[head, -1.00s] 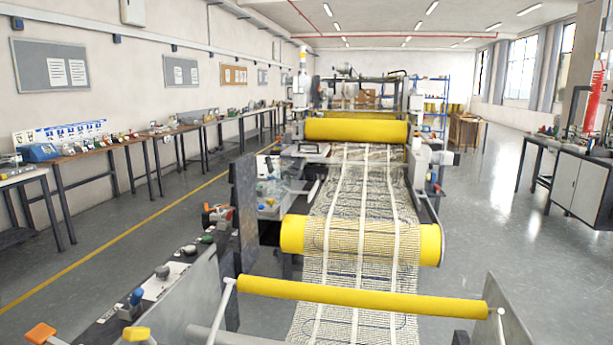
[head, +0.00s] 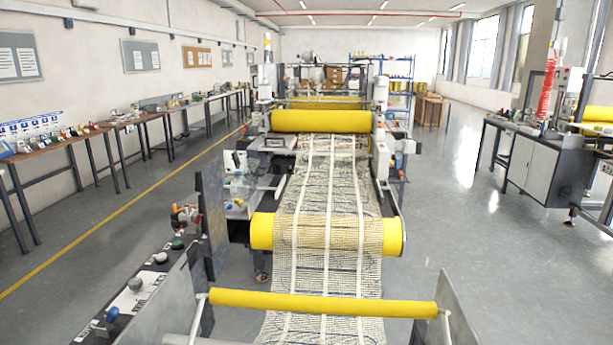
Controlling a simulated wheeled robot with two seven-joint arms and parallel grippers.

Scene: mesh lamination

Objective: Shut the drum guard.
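A laminating machine with yellow rollers and a pale mesh web (head: 328,190) stands ahead. A yellow front bar (head: 322,303) runs across the near end of the web, with a pale arm at each end, between two grey side plates. Behind it are a yellow middle roller (head: 262,232) under the mesh and a larger yellow drum (head: 320,121) further back. I cannot tell which part is the drum guard, or whether a guard stands open or shut. Neither of my grippers is in view.
A control panel (head: 135,296) with knobs is at the near left. Workbenches (head: 110,128) line the left wall. A grey cabinet (head: 530,165) and part of another machine with yellow rollers (head: 597,113) are at the right. The grey floor (head: 470,240) right of the machine is clear.

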